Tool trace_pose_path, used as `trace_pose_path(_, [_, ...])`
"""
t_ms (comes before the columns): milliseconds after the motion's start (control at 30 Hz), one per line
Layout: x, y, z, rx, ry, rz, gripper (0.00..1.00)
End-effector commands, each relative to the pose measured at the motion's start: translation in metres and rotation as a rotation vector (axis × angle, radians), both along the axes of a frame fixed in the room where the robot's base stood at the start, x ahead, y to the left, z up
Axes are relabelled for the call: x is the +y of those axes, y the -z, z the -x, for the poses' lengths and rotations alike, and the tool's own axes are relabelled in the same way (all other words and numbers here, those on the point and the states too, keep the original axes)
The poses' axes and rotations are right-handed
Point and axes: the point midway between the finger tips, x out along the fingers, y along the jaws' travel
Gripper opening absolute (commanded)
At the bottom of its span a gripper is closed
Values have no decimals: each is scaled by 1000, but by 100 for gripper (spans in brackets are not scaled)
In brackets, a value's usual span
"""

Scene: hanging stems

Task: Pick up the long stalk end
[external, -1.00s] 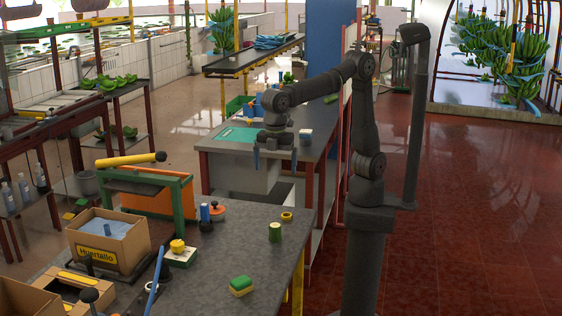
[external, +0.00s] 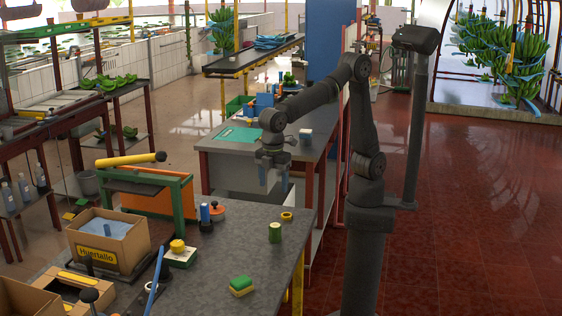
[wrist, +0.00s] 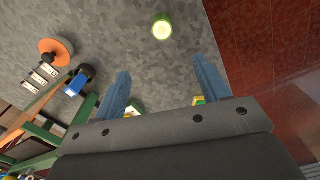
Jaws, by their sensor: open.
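A short upright green cylinder with a pale cut top (external: 275,233), which looks like the stalk end, stands on the grey worktop (external: 215,270) near its right edge. In the wrist view it shows at the top middle (wrist: 162,28), beyond and between the blue fingertips. My gripper (external: 273,187) points down above the far end of the worktop, apart from the cylinder. In the wrist view my gripper (wrist: 165,68) has its fingers spread with nothing held between them.
A yellow ring (external: 286,216) lies behind the cylinder. A green and yellow sponge (external: 241,286) lies in front. An orange disc (external: 217,209), a blue-topped black item (external: 205,218) and a cardboard box (external: 108,240) are to the left. Worktop around the cylinder is mostly clear.

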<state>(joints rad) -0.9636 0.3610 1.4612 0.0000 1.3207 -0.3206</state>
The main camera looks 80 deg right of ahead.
Motion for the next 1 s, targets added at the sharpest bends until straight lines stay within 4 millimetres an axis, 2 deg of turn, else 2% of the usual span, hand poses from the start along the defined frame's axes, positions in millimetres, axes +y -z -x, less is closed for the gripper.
trace_pose_path(100, [-1,20,-1,0,80,1,68])
trace_pose_path(267, [-2,44,-1,1,97,2,68])
trace_pose_path(600, [-2,117,-1,2,95,3,68])
trace_pose_path(700, [-2,131,-1,2,94,3,68])
trace_pose_path(1000, [-2,155,2,1,94,2,68])
